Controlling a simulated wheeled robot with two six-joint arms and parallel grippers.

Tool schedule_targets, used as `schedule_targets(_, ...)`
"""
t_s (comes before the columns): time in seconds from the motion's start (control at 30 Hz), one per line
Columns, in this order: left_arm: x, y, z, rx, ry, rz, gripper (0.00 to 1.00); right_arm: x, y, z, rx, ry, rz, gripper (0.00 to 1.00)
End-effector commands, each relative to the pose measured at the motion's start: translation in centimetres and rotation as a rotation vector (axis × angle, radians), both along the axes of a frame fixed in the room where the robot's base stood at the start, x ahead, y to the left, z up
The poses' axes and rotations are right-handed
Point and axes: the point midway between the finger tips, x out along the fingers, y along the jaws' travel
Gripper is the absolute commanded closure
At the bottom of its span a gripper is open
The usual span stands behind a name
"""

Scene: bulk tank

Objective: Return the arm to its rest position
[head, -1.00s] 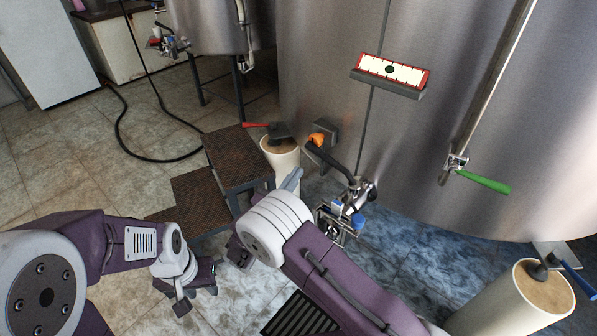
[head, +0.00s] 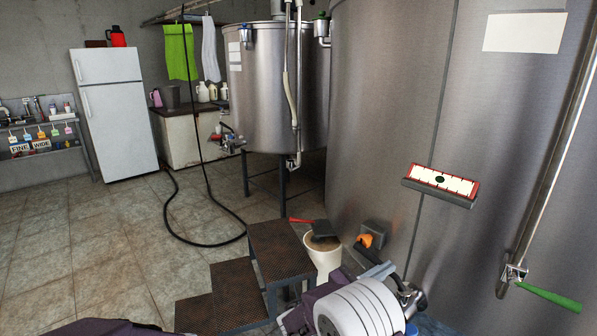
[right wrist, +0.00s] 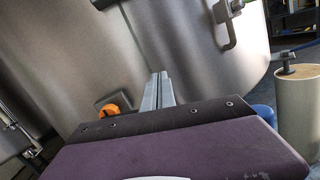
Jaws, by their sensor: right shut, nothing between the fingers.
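My right gripper (head: 378,270) is at the lower right of the head view, largely behind its own white wrist. In the right wrist view its two grey fingers (right wrist: 158,90) lie together with nothing between them. Beyond them is the big steel tank (head: 385,120), with an orange knob (head: 365,240) on a grey box low on its wall. The knob also shows left of the fingers in the right wrist view (right wrist: 109,110). Only a purple strip of my left arm shows at the bottom left of the head view; its gripper is out of sight.
Rusty-topped steps (head: 281,250) and a cream post (head: 322,262) with a red-handled tool (head: 322,229) on top stand close to my right gripper. A green-handled lever (head: 550,296) is at the right. A black hose (head: 200,243) lies on the floor, which is clear at left.

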Motion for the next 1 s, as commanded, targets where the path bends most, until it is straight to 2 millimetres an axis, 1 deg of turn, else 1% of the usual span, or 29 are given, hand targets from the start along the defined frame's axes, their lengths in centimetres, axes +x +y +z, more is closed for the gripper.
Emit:
schedule_targets(0.03, 0.0, 0.0, 0.0, 0.000, 0.000, 0.000, 0.64, -2.4, -4.4, 0.7, 0.086, 0.000, -0.122, 1.00)
schedule_targets(0.07, 0.0, 0.0, 0.0, 0.000, 0.000, 0.000, 0.64, -4.1, -6.7, 0.6, 0.151, 0.003, -0.194, 1.00)
schedule_targets(0.1, 0.0, 0.0, 0.0, 0.000, 0.000, 0.000, 0.64, -6.8, -9.3, -0.1, 0.251, 0.004, -0.290, 1.00)
schedule_targets(0.13, 0.0, 0.0, 0.0, 0.000, 0.000, 0.000, 0.64, -9.0, -11.0, -0.9, 0.335, 0.002, -0.364, 1.00)
schedule_targets(0.17, 0.0, 0.0, 0.0, 0.000, 0.000, 0.000, 0.64, -11.3, -12.2, -1.9, 0.427, -0.005, -0.435, 1.00)
schedule_targets(0.2, 0.0, 0.0, 0.0, 0.000, 0.000, 0.000, 0.64, -14.5, -13.1, -3.6, 0.559, -0.026, -0.531, 1.00)
schedule_targets(0.23, 0.0, 0.0, 0.0, 0.000, 0.000, 0.000, 0.64, -16.7, -13.3, -4.9, 0.660, -0.047, -0.600, 1.00)
schedule_targets(0.27, 0.0, 0.0, 0.0, 0.000, 0.000, 0.000, 0.64, -18.9, -13.1, -6.3, 0.763, -0.077, -0.668, 1.00)
schedule_targets(0.3, 0.0, 0.0, 0.0, 0.000, 0.000, 0.000, 0.64, -21.3, -12.1, -8.1, 0.900, -0.125, -0.751, 1.00)
schedule_targets(0.37, 0.0, 0.0, 0.0, 0.000, 0.000, 0.000, 0.64, -24.1, -9.9, -10.6, 1.095, -0.212, -0.870, 1.00)
schedule_targets(0.4, 0.0, 0.0, 0.0, 0.000, 0.000, 0.000, 0.64, -25.2, -8.1, -12.0, 1.215, -0.279, -0.937, 1.00)
schedule_targets(0.47, 0.0, 0.0, 0.0, 0.000, 0.000, 0.000, 0.64, -26.1, -5.3, -13.7, 1.374, -0.381, -1.029, 1.00)
schedule_targets(0.5, 0.0, 0.0, 0.0, 0.000, 0.000, 0.000, 0.64, -26.4, -3.5, -14.6, 1.469, -0.452, -1.084, 1.00)
schedule_targets(0.57, 0.0, 0.0, 0.0, 0.000, 0.000, 0.000, 0.64, -26.3, -0.8, -15.7, 1.591, -0.556, -1.161, 1.00)
schedule_targets(0.6, 0.0, 0.0, 0.0, 0.000, 0.000, 0.000, 0.64, -26.0, 0.8, -16.4, 1.662, -0.631, -1.216, 1.00)
schedule_targets(0.63, 0.0, 0.0, 0.0, 0.000, 0.000, 0.000, 0.64, -25.6, 1.8, -16.9, 1.709, -0.695, -1.259, 1.00)
schedule_targets(0.67, 0.0, 0.0, 0.0, 0.000, 0.000, 0.000, 0.64, -24.8, 2.7, -17.1, 1.761, -0.772, -1.291, 1.00)
schedule_targets(0.7, 0.0, 0.0, 0.0, 0.000, 0.000, 0.000, 0.64, -22.7, 3.4, -17.0, 1.834, -0.885, -1.299, 1.00)
schedule_targets(0.73, 0.0, 0.0, 1.6, 0.000, 0.001, 0.000, 0.64, -22.2, 3.3, -15.3, 1.844, -0.914, -1.295, 1.00)
schedule_targets(0.8, 0.0, 0.0, 4.8, 0.000, 0.000, 0.000, 0.64, -22.4, 3.3, -12.1, 1.837, -0.899, -1.294, 1.00)
schedule_targets(0.87, 0.0, 0.0, 6.8, 0.000, -0.001, 0.000, 0.64, -22.4, 3.3, -10.2, 1.837, -0.898, -1.293, 1.00)
schedule_targets(0.97, 0.0, 0.0, 10.4, 0.000, -0.001, 0.000, 0.64, -22.4, 3.3, -6.5, 1.836, -0.896, -1.292, 1.00)
schedule_targets(1.0, 0.0, 0.0, 12.0, 0.000, 0.000, 0.000, 0.64, -22.4, 3.3, -4.9, 1.836, -0.895, -1.291, 1.00)
